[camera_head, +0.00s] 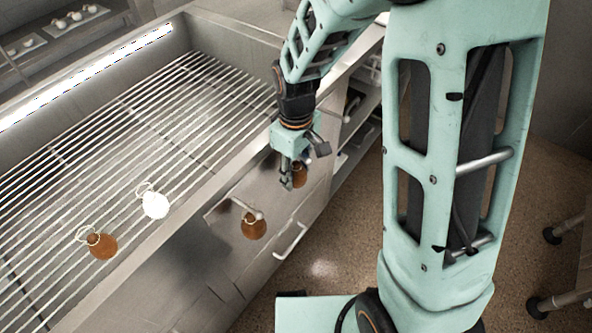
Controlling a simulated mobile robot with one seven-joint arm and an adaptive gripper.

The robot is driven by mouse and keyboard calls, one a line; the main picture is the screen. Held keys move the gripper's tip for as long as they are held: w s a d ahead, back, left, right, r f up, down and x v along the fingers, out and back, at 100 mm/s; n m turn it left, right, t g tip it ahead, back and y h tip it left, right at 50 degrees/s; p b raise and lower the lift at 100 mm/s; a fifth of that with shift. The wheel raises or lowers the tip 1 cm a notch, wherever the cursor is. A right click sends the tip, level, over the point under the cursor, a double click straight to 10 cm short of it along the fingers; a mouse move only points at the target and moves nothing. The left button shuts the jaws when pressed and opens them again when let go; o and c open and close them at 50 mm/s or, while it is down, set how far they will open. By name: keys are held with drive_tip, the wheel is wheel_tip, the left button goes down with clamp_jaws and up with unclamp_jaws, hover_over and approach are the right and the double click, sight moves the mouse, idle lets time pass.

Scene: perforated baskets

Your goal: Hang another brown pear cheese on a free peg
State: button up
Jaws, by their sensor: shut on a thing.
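My gripper (291,180) is shut and points down in front of the steel counter's front side. A brown pear cheese (299,177) is at its fingers, partly hidden behind them; I cannot see its cord clearly. A second brown pear cheese (253,227) hangs below a peg (246,208) on the counter front, to the left of and lower than my gripper. A third brown pear cheese (103,246) with a pale cord loop lies on the wire rack at the left. Another peg-like rod (350,108) shows to the right of my wrist.
A white pear cheese (155,204) with a cord loop lies on the wire rack (190,115). A bar handle (291,241) sticks out below the pegs. Trays with white pieces (75,20) stand at the upper left. Open shelves (362,130) are right of the wrist.

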drive_tip(key=o, duration=1.3)
